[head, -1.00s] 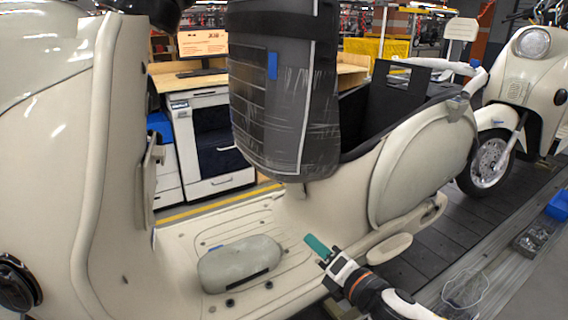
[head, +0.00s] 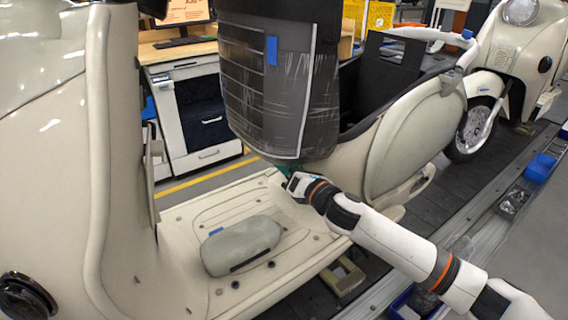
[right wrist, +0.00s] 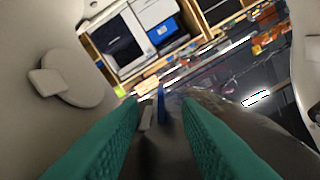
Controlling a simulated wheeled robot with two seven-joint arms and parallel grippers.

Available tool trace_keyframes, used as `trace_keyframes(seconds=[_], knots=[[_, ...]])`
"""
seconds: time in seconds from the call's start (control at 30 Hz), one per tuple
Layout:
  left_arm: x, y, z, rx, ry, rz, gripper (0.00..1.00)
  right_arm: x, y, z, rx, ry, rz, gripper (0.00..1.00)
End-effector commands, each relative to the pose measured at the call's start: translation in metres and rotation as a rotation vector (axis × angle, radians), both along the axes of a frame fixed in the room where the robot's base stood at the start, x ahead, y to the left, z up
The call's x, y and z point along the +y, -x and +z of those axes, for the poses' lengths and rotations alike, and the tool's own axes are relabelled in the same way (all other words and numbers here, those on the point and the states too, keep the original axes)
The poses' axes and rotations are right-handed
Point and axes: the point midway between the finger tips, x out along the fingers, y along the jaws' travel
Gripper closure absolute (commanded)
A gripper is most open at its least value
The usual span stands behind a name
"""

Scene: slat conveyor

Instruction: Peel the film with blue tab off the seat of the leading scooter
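The leading scooter's seat (head: 235,75) stands upright, wrapped in clear, wrinkled film (head: 320,105). A blue tab (head: 271,50) lies on its upper face near the white line. My right gripper (head: 280,170) is at the seat's lower edge, well below the tab, its green fingertips partly hidden. In the right wrist view, the two green fingers (right wrist: 160,108) are apart. A narrow blue strip (right wrist: 161,92), apparently the tab seen edge-on, shows beyond the gap between them, with the dark seat surface (right wrist: 232,112) alongside. I cannot tell whether the fingers touch the seat. My left gripper is not in view.
A grey pouch (head: 242,247) lies on the cream footboard (head: 185,275). The scooter's front shield (head: 118,130) rises at left, its rear side panel (head: 415,140) at right. Another scooter (head: 515,60) stands behind. A blue bin (head: 540,168) sits beside the conveyor.

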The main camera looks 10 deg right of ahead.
Motion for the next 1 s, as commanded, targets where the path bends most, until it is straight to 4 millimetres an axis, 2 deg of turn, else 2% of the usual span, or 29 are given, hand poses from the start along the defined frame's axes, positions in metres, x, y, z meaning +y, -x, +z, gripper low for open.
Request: trace_keyframes(seconds=[0.17,0.47,0.67,1.0], knots=[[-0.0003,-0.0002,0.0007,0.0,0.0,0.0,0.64,0.0061,-0.0128,0.0004,0.0,-0.001,0.001,0.69],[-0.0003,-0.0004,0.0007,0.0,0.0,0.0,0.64,0.0069,-0.0148,-0.0001,0.0,0.0,0.001,0.69],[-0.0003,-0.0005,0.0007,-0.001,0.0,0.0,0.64,0.0067,-0.0147,-0.0001,0.001,-0.001,0.001,0.99],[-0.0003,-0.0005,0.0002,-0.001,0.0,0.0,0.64,0.0086,-0.0122,-0.0022,0.001,0.0,0.002,1.0]])
